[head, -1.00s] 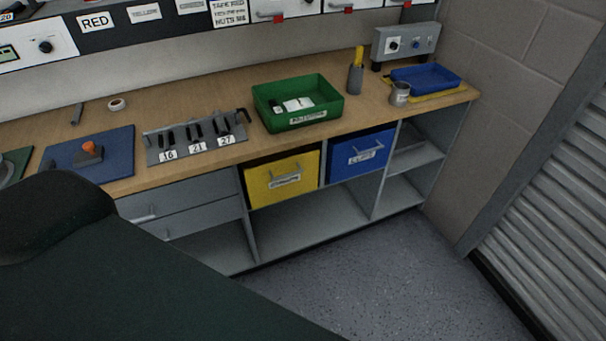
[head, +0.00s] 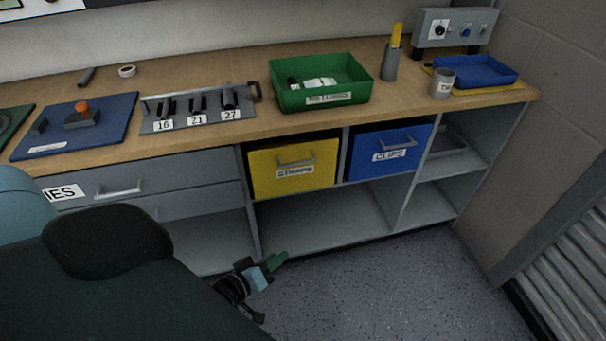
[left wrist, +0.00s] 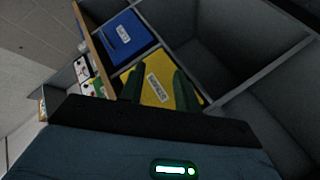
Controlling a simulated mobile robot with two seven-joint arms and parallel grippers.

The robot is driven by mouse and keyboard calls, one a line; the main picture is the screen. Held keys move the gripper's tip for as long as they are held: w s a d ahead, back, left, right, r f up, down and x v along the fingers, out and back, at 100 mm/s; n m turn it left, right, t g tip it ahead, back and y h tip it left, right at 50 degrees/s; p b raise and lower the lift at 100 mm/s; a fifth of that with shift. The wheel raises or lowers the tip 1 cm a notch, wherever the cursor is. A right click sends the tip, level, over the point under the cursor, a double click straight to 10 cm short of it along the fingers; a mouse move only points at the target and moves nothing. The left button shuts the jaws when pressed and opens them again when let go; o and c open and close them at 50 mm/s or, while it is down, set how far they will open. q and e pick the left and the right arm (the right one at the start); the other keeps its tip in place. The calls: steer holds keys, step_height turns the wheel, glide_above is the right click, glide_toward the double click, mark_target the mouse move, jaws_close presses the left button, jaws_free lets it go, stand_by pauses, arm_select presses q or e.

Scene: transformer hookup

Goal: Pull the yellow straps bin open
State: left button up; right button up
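The yellow straps bin (head: 320,174) sits in its cubby under the bench, its front about level with the shelf edge. It has a grey bar handle (head: 296,161) above a white label. My left gripper (head: 277,261) is low in front of the shelving, below the bin and apart from it. In the left wrist view its two green fingers (left wrist: 158,86) are spread with nothing between them, and the yellow bin (left wrist: 151,68) lies beyond them. My right gripper is not in view.
The blue clips bin (head: 365,168) is beside the yellow one, to its right. Grey drawers (head: 190,172) are to the left. A green tray (head: 283,100) stands on the bench (head: 220,70) above. The floor (head: 380,285) in front is clear.

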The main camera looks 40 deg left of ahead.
arm_select(q)
steer(key=w+a+r+n+t+y+b, duration=0.1)
steer(key=w+a+r+n+t+b, duration=0.25)
steer(key=w, duration=0.55)
steer(key=n+t+y+b, duration=0.2)
steer(key=n+b, duration=0.1)
steer(key=n, duration=0.2)
glide_toward(295, 163)
steer(key=w, duration=0.3)
steer(key=shift+w+a+r, duration=0.15)
steer(key=shift+w+r, duration=0.05)
steer(key=shift+w, duration=1)
steer(key=shift+w+a+r, duration=0.2)
steer(key=shift+w, duration=1.05)
steer(key=shift+w+a+r, duration=0.15)
steer(key=shift+w+r, duration=0.05)
steer(key=shift+w, duration=1)
jaws_close()
